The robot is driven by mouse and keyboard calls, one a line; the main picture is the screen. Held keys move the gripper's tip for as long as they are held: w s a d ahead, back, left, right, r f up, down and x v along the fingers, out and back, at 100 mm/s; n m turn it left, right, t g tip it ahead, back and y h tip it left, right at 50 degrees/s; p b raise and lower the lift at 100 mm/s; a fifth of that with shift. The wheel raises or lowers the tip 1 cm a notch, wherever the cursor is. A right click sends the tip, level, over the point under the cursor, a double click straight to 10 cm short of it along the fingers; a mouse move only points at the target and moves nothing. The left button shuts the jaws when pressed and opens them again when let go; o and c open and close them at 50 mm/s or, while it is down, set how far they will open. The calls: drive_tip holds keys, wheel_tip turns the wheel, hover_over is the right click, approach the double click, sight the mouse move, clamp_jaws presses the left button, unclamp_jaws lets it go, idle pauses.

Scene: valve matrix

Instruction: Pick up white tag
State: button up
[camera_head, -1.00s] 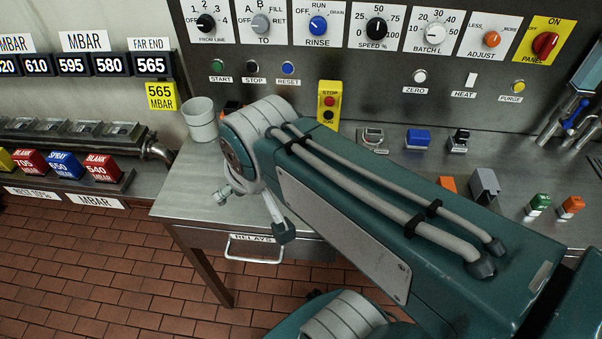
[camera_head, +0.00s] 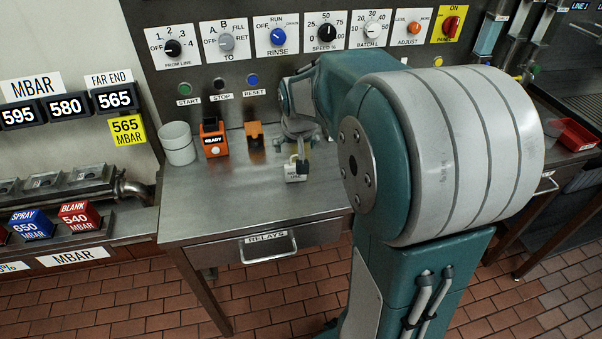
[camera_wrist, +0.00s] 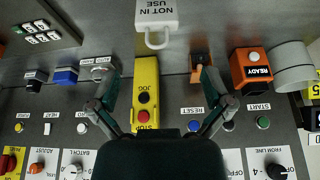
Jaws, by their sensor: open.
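The white tag (camera_wrist: 157,14), marked "NOT IN USE" with a pale loop on its edge, lies at the top of the wrist view. In the head view the white tag (camera_head: 296,177) is on the steel desk, close to the arm's end. My gripper (camera_wrist: 160,76) is open in the wrist view, its two dark fingers spread either side of the yellow JOG/STOP box. In the head view my own arm hides much of the right side.
An orange READY box (camera_head: 213,138), an orange-brown holder (camera_head: 254,133) and a pale cup (camera_head: 178,143) stand on the desk. The yellow JOG/STOP box (camera_wrist: 146,92) shows in the wrist view. A knob panel (camera_head: 228,41) rises behind. The desk's front left is clear.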

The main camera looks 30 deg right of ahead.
drive_tip(key=x, duration=0.6)
drive_tip(key=shift+d+f, duration=0.1)
drive_tip(key=shift+d, duration=0.15)
drive_tip(key=x, duration=0.4)
drive_tip(key=shift+a+f, duration=0.15)
drive_tip(key=shift+f, duration=0.1)
drive_tip(key=shift+d+f, duration=0.1)
drive_tip(key=shift+d, duration=0.15)
drive_tip(key=shift+a, duration=0.2)
drive_tip(key=c, duration=0.8)
